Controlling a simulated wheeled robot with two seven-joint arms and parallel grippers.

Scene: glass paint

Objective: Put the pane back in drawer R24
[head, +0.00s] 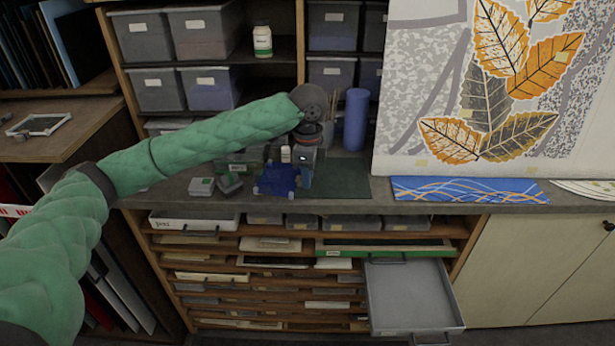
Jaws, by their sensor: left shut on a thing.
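A small blue pane (276,179) with lighter corners shows at the counter's front edge, left of the dark green mat. My left gripper (303,178) points down at the pane's right side and is shut on it. The gripper hides part of that side, and I cannot tell whether the pane touches the counter. Below the counter, a shallow grey drawer (412,297) is pulled far out at the right of the drawer rack. It looks empty; I cannot read any R24 label. My right gripper is not in view.
A green-edged drawer (385,247) sits just above the open one. The dark green mat (345,180), a blue cylinder (356,120) and small boxes (202,186) are near the gripper. A leaf-patterned panel (480,90) stands at right, with a blue patterned strip (470,190) before it.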

